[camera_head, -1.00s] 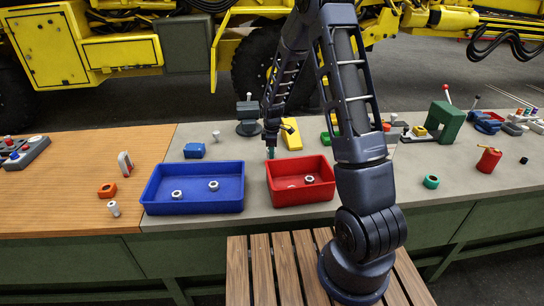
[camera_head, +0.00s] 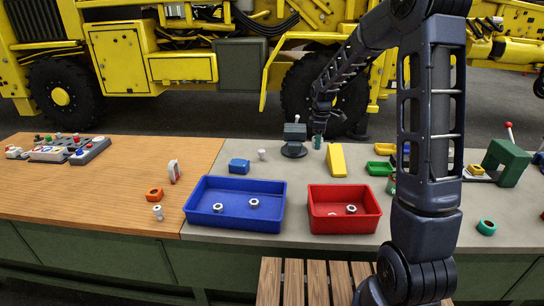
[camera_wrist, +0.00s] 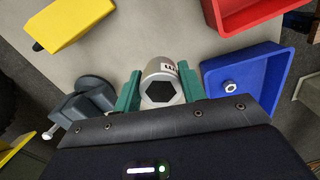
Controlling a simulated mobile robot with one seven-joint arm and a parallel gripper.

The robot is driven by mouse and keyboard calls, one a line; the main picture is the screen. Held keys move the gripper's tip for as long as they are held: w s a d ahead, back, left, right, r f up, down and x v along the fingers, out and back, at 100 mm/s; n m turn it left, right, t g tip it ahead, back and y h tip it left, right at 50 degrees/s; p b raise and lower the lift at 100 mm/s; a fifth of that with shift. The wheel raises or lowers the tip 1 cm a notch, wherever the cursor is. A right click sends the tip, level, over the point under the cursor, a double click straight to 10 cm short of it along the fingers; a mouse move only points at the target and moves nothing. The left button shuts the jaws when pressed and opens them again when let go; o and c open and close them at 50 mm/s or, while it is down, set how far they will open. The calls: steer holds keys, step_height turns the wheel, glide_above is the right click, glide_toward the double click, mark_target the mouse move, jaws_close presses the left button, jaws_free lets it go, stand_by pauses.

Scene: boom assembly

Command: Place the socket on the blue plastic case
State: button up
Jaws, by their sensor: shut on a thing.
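My gripper (camera_wrist: 160,90) has green fingers shut on a silver socket (camera_wrist: 161,70), whose hexagonal opening faces the wrist camera. In the head view my gripper (camera_head: 318,141) is above the table near the grey vise; the socket cannot be made out there. A small blue box (camera_head: 239,166), perhaps the blue plastic case, lies on the grey table behind the blue tray, to the left of my gripper. It is not seen in the wrist view.
The grey vise (camera_head: 294,140) and a yellow wedge (camera_head: 336,160) flank my gripper. A small pale cylinder (camera_head: 262,154) stands between the blue box and vise.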

steer(key=w+a+r, duration=0.1)
steer(key=w+a, duration=0.3)
steer(key=a, duration=0.4)
steer(key=w+a+r, duration=0.2)
steer(key=w+a, duration=0.2)
steer(key=a, duration=0.5)
steer(key=r+m, duration=0.1)
steer(key=r, duration=0.1)
glide_above(240, 162)
step_height(240, 162, down, 20)
steer(key=shift+r, duration=0.1)
steer(key=o, duration=1.1)
